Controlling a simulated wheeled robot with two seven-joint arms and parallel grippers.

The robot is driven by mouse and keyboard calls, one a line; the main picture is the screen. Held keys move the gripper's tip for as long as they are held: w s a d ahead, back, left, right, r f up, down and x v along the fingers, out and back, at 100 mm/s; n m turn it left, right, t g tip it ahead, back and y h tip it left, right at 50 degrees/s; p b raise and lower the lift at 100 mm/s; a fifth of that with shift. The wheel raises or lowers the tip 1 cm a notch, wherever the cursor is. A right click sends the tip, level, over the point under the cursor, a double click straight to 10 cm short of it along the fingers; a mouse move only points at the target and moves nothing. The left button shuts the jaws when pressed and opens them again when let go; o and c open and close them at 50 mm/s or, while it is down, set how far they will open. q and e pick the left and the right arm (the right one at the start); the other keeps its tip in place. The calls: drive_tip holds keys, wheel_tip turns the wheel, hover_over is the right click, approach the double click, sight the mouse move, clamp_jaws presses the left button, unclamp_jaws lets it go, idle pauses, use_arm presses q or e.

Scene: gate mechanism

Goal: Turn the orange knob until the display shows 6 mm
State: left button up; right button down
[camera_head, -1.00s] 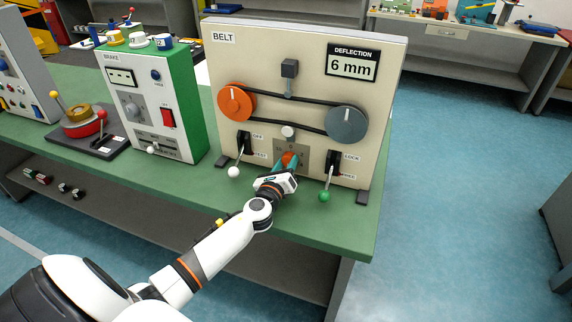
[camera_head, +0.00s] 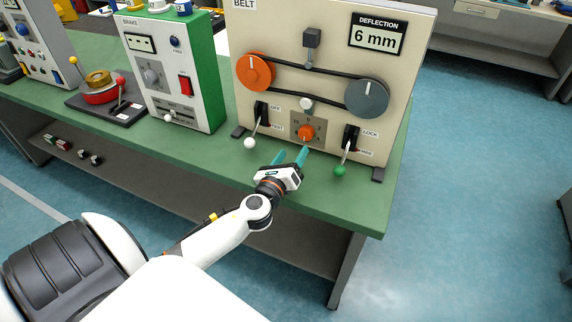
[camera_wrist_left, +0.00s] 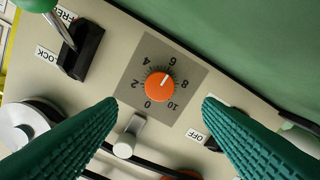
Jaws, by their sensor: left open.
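The orange knob (camera_head: 305,132) sits on a grey dial plate low on the beige belt panel. In the left wrist view the knob (camera_wrist_left: 160,86) is unobstructed, its white mark pointing toward the 6 on the scale. The deflection display (camera_head: 377,37) at the panel's upper right reads 6 mm. My left gripper (camera_head: 290,157) is open and empty, in front of and below the knob, apart from it. Its green fingers lie either side of the knob in the left wrist view (camera_wrist_left: 160,101). My right gripper is not in view.
A lever with a white ball (camera_head: 250,143) stands left of the knob, and one with a green ball (camera_head: 340,171) stands right. An orange pulley (camera_head: 255,71) and a grey pulley (camera_head: 367,97) carry the belt above. A green brake box (camera_head: 203,70) stands to the left.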

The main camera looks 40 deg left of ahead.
use_arm(q)
drive_tip(key=shift+v, duration=1.9)
